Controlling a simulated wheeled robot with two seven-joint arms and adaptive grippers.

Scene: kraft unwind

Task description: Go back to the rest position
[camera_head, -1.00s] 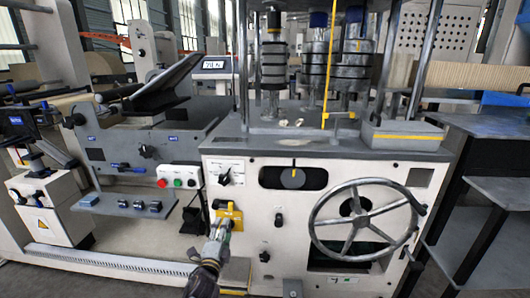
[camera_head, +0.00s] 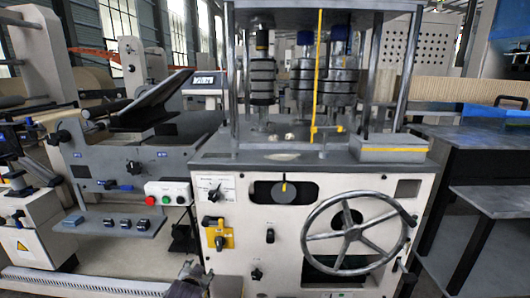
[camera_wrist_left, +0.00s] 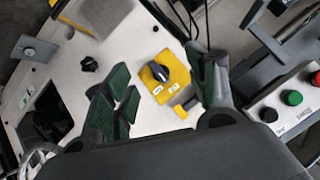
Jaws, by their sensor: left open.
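My left gripper (camera_head: 190,270) is at the bottom edge of the head view, low and left of the yellow switch plate (camera_head: 219,236) on the machine's front panel. In the left wrist view, my left gripper (camera_wrist_left: 158,88) has its two dark green fingers spread apart with nothing between them. The yellow plate (camera_wrist_left: 176,72) with its dark rotary knob (camera_wrist_left: 159,71) shows beyond the fingers, apart from them. My right gripper does not show.
A large handwheel (camera_head: 357,236) sticks out from the panel on the right. A button box (camera_head: 168,193) with red and green buttons sits left of the panel, above a shelf (camera_head: 110,224) with small blocks. A dark table (camera_head: 490,200) stands at the right.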

